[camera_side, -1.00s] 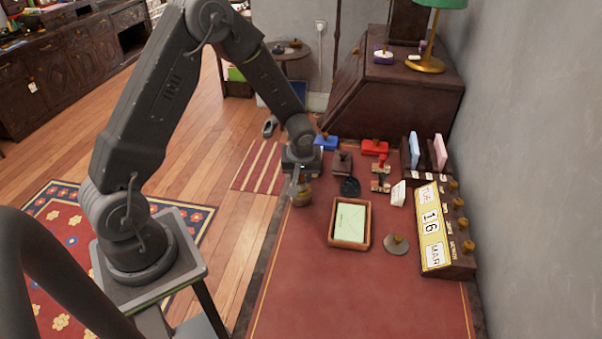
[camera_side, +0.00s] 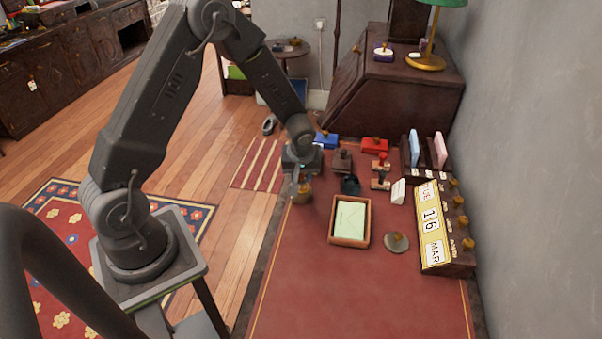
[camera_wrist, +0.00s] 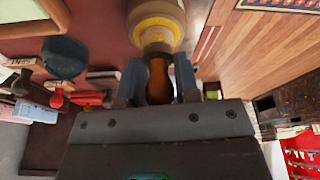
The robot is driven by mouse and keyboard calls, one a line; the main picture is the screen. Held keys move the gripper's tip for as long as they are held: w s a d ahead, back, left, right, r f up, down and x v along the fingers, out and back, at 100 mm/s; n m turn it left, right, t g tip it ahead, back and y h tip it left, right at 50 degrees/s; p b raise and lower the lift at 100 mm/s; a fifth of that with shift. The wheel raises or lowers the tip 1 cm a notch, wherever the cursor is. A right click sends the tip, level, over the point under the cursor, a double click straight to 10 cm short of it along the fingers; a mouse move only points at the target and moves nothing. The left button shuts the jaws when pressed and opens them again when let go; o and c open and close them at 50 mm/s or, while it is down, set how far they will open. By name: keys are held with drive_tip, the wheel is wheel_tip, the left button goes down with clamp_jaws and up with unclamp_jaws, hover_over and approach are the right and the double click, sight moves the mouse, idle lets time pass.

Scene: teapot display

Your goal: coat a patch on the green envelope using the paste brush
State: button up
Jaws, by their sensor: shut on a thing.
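The green envelope (camera_side: 350,220) lies flat in a shallow brown tray (camera_side: 334,240) on the red desk top. My gripper (camera_side: 302,174) is at the desk's left edge, to the left of and beyond the tray. In the wrist view my gripper (camera_wrist: 160,82) is shut on an orange-brown handle (camera_wrist: 158,80), which I take to be the paste brush. A round pot with a yellow band (camera_wrist: 155,28) is right at the handle's far end. The pot also shows below my gripper in the side view (camera_side: 302,194). The brush's bristles are hidden.
A dark round cup (camera_side: 350,185) stands behind the tray. Stamps, a blue box (camera_side: 326,141) and a red box (camera_side: 375,146) stand farther back. A round grey disc with a knob (camera_side: 396,243) and a calendar block (camera_side: 434,225) are on the right. The front desk top is clear.

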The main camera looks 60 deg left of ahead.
idle(0.5)
drive_tip(key=shift+r, duration=3.45)
